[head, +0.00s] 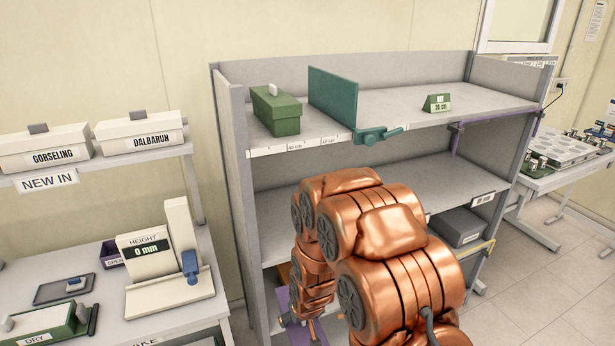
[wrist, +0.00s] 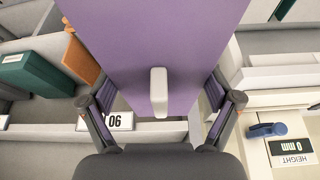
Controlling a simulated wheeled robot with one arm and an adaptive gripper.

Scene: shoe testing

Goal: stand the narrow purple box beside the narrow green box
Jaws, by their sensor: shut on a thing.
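The narrow green box (head: 276,112) stands on the top shelf near its left end, with a pale knob on its lid and a teal divider to its right. My gripper (wrist: 162,98) is shut on the narrow purple box (wrist: 170,40), one finger on each side. Its pale handle (wrist: 159,92) faces the wrist camera between the fingers. In the head view a strip of the purple box (head: 283,303) shows low down, left of my arm and in front of the shelving. My arm hides the rest of the box and most of the gripper there.
The teal divider (head: 332,98) leaves a gap beside the green box. Right of it the top shelf (head: 395,98) is mostly clear, with a small green sign (head: 437,103). The height gauge (head: 165,265) stands on the left table. An orange thing (wrist: 82,55) shows beside the held box.

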